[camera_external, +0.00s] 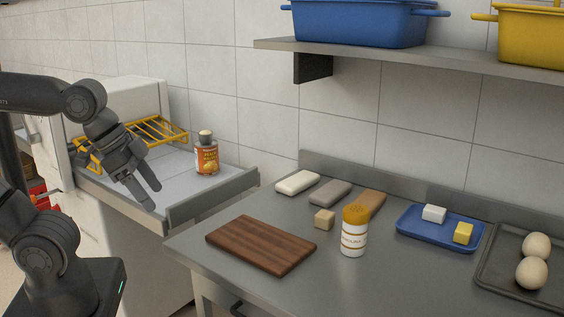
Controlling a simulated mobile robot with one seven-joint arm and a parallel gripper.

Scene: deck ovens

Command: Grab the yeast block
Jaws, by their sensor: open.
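A small beige cube (324,219), which looks like the yeast block, sits on the steel counter. It is between the brown wooden board (261,244) and the shaker with an orange lid (354,232), apart from both. My gripper (151,196) is at the left, pointing down and to the right, above the lower surface beside the counter. It is open with nothing between its fingers, and well away from the cube.
White, grey and brown bars (331,192) lie behind the cube. A blue tray (411,230) holds a white and a yellow block. A dark tray (497,283) holds pale round balls. A shelf (480,65) overhangs the back.

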